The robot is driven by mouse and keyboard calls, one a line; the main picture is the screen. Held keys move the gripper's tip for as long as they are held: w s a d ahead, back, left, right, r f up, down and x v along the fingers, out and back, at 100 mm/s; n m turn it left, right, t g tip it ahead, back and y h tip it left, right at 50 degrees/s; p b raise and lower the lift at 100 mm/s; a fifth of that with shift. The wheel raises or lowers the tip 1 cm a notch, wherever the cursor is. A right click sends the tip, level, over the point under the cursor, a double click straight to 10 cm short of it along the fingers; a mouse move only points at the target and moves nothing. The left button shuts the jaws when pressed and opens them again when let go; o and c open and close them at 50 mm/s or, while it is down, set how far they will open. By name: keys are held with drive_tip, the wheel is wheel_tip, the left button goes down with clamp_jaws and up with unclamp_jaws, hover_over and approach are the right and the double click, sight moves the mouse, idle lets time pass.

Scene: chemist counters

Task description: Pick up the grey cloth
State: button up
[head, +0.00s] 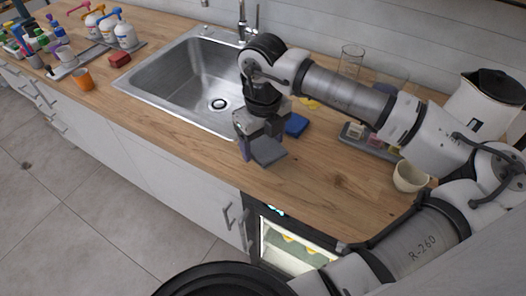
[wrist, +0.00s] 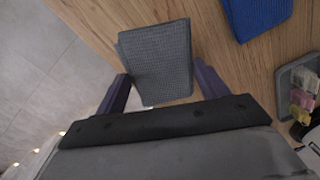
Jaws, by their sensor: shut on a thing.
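The grey cloth (head: 267,152) is folded into a flat pad near the front edge of the wooden counter, in front of the sink's right end. In the wrist view the grey cloth (wrist: 158,55) has a waffle weave and lies between the two dark purple fingers. My gripper (head: 262,146) is shut on the cloth, with one finger at each side; the fingertips also show in the wrist view (wrist: 160,76). I cannot tell whether the cloth is clear of the counter.
A blue cloth (head: 296,125) lies just behind the grey one. A grey tray (head: 367,144) with small packets, a cream cup (head: 409,177) and a white kettle (head: 485,108) stand to the right. The steel sink (head: 185,85) is at left. The counter's front edge is close.

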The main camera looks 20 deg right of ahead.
sight(263, 144)
wheel_tip(263, 144, up, 16)
drive_tip(key=b, duration=0.2)
